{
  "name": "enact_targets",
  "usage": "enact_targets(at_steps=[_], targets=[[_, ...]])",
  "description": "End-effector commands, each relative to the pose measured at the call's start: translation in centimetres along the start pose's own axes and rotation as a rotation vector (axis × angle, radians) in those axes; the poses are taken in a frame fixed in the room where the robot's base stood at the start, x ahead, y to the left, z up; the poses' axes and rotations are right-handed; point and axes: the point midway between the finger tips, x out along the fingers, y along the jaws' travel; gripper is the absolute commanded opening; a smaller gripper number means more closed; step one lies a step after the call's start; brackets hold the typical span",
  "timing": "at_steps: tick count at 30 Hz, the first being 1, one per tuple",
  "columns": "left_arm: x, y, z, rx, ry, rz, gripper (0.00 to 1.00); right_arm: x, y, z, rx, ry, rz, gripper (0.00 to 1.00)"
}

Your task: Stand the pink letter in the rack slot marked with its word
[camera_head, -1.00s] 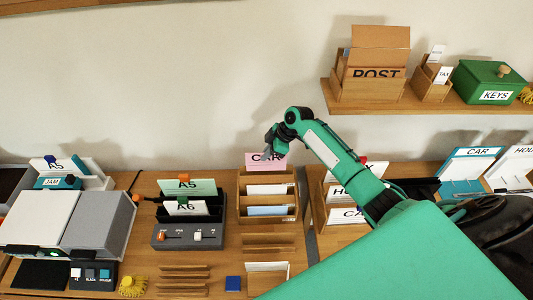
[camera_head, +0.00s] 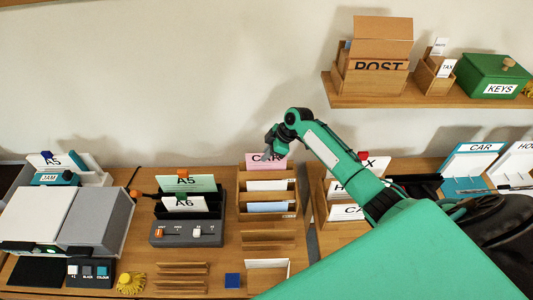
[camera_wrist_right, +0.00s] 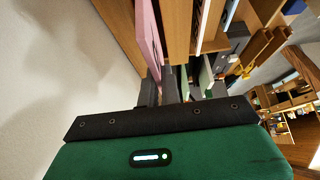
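The pink letter (camera_head: 254,161), printed CAR, stands upright in the back slot of the middle wooden rack (camera_head: 268,217). My right gripper (camera_head: 267,155) is at its top edge from above and partly covers the word. In the right wrist view the letter (camera_wrist_right: 149,32) runs down between the dark fingers (camera_wrist_right: 160,88), which look shut on it. A second wooden rack (camera_head: 320,200) stands to the right, with white word cards reading CA (camera_head: 350,212), H and one ending in X; my right arm hides parts of it. My left gripper is not in view.
White and pale blue letters stand in front slots of the middle rack. A grey unit with A5 and A6 cards (camera_head: 188,235) is left of it. A shelf (camera_head: 440,98) with a POST box hangs above right. My right arm spans the second rack.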

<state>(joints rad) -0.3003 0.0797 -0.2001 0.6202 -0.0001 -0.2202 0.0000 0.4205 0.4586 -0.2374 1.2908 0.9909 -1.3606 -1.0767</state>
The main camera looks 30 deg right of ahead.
Motion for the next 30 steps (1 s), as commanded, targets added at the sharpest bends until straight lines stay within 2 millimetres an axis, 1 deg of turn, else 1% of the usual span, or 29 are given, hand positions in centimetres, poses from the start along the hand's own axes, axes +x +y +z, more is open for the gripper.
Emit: enact_targets(at_steps=[1,19,29,30], targets=[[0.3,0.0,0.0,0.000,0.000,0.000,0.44,0.3,0.0,0.2,0.000,0.000,0.000,0.00],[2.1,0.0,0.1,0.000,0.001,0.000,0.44,2.3,0.0,1.4,0.000,0.000,0.001,0.00],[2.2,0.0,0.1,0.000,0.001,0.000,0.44,2.5,0.0,1.5,0.000,0.000,0.001,0.00],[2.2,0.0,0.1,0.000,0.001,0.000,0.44,2.5,0.0,1.5,0.000,0.000,0.001,0.07]])
